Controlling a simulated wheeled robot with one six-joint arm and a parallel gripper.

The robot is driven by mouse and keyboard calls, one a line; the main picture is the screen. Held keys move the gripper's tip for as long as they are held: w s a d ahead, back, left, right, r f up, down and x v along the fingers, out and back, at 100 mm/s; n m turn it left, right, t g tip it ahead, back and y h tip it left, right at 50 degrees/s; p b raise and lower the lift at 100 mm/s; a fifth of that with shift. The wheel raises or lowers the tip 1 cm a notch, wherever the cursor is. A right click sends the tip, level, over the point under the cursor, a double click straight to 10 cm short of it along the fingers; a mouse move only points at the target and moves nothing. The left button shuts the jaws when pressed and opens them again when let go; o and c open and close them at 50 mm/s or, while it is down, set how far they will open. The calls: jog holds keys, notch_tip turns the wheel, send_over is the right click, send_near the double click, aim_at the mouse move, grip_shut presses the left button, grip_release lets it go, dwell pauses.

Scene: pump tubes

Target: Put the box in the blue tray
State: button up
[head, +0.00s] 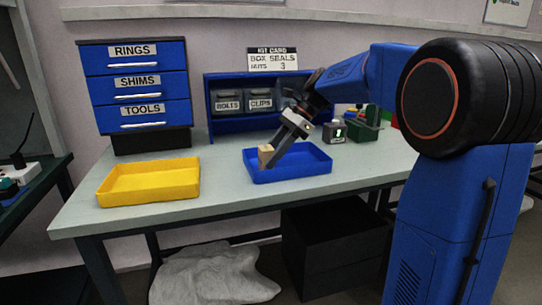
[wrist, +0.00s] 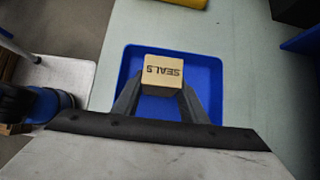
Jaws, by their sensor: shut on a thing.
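The box (wrist: 163,75) is a small tan cube with "SEALS" printed on its face. My gripper (wrist: 161,92) is shut on it, with a finger on each side. In the head view the box (head: 265,154) shows at the tip of my gripper (head: 270,158), over the left part of the blue tray (head: 318,166). In the wrist view the blue tray (wrist: 212,88) lies behind the box and frames it. I cannot tell whether the box touches the tray floor. The tray looks otherwise empty.
A yellow tray (head: 150,184) sits at the left of the table (head: 225,190). A blue drawer unit (head: 135,85) and a blue shelf with grey bins (head: 228,102) stand behind. A small dark box (head: 334,132) and a green item (head: 365,130) stand right of the tray.

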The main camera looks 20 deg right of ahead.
jog(key=shift+f, duration=0.1)
jog(key=o, duration=1.1)
jog(key=v, duration=1.2)
jog(key=s+a+f+n+t+h, duration=0.15)
jog(key=s+f+n, duration=0.3)
jog(key=s, duration=0.45)
jog(key=s+a+f+n+t+h, duration=0.1)
jog(key=s+a+f+n+h, duration=0.25)
jog(key=s, duration=0.55)
jog(key=shift+s+d+f+n+t+h, duration=0.55)
jog(key=shift+s+f+n, duration=1.1)
jog(key=shift+s+f, duration=0.95)
jog(key=shift+s+d+f+n+t+h, duration=0.2)
jog(key=shift+s+d+f+n+h, duration=0.35)
jog(key=shift+s+f+n, duration=1.6)
jog(key=shift+s+d+f+n+t+h, duration=0.35)
jog(key=shift+s+d+f+n, duration=0.65)
jog(key=shift+s+f, duration=2)
